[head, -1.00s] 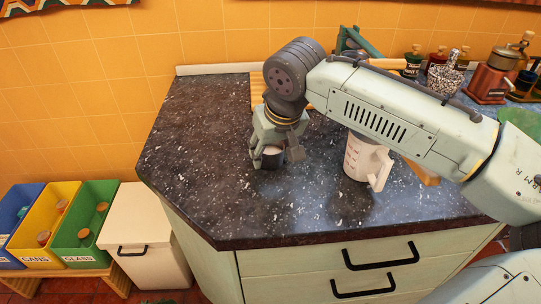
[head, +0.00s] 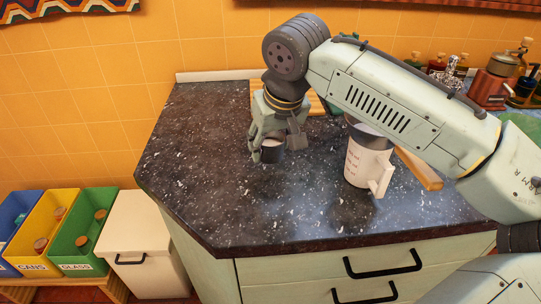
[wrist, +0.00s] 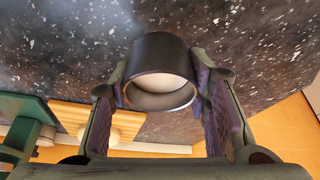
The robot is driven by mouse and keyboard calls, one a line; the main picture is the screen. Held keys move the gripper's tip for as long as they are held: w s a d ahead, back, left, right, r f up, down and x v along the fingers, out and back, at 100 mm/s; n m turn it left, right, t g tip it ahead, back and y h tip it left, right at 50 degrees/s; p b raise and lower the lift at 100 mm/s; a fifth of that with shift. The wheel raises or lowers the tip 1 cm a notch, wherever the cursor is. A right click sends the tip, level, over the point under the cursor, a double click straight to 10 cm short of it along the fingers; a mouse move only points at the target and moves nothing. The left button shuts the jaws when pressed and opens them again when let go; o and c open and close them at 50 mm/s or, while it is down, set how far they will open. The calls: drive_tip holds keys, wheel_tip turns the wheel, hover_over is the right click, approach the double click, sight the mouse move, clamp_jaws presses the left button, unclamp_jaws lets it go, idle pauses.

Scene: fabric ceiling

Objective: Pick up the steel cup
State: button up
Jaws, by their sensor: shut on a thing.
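The steel cup (head: 272,155) is a small dark grey cup with a pale inside, over the left part of the dark speckled counter. In the wrist view the cup (wrist: 158,48) sits between the two finger pads, its open rim facing the camera. My gripper (head: 271,143) points down and is shut on the cup's sides; it also shows in the wrist view (wrist: 160,88). The cup looks upright and slightly raised, but its exact gap from the counter is hard to tell.
A white measuring jug (head: 366,160) stands to the right, under my arm. A wooden board (head: 257,97) lies behind the gripper. Bottles and a coffee grinder (head: 495,80) stand at the back right. The front left of the counter (head: 200,185) is clear.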

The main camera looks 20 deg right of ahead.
drive_tip(key=s+a+b, duration=0.1)
drive_tip(key=s, duration=0.4)
drive_tip(key=s+a+r+b, duration=0.1)
drive_tip(key=s, duration=0.4)
drive_tip(key=s+a+b, duration=0.1)
drive_tip(key=s+a, duration=0.1)
drive_tip(key=s, duration=0.3)
drive_tip(key=shift+s+r, duration=0.15)
drive_tip(key=shift+s, duration=0.1)
